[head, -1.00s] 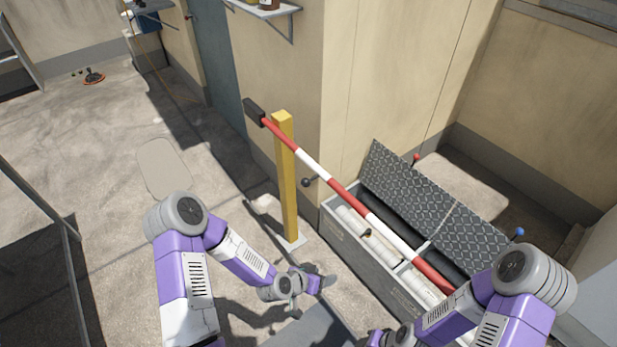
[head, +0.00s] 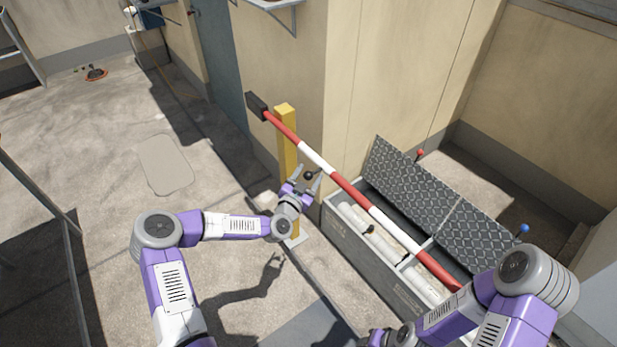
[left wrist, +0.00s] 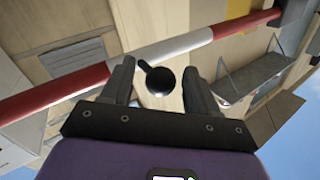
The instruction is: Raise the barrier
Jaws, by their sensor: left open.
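The barrier is a red and white striped bar (head: 350,190) on a yellow post (head: 288,155), with a dark block (head: 256,106) at its far left end. The bar slopes down to the right across an open bin. A black ball knob (head: 308,175) sits on a short stem at the bar. My left gripper (head: 308,181) is open with the knob between its fingers. In the left wrist view the knob (left wrist: 160,81) shows between the two open fingers (left wrist: 158,88), with the bar (left wrist: 175,46) beyond. The right arm shows at lower right; its fingers are hidden.
A grey bin (head: 372,266) with white rolls stands under the bar, its dark patterned lid (head: 430,200) raised behind. A red knob (head: 420,153) and a blue knob (head: 523,229) stand by the lid. A wall is behind the post. The floor to the left is mostly clear.

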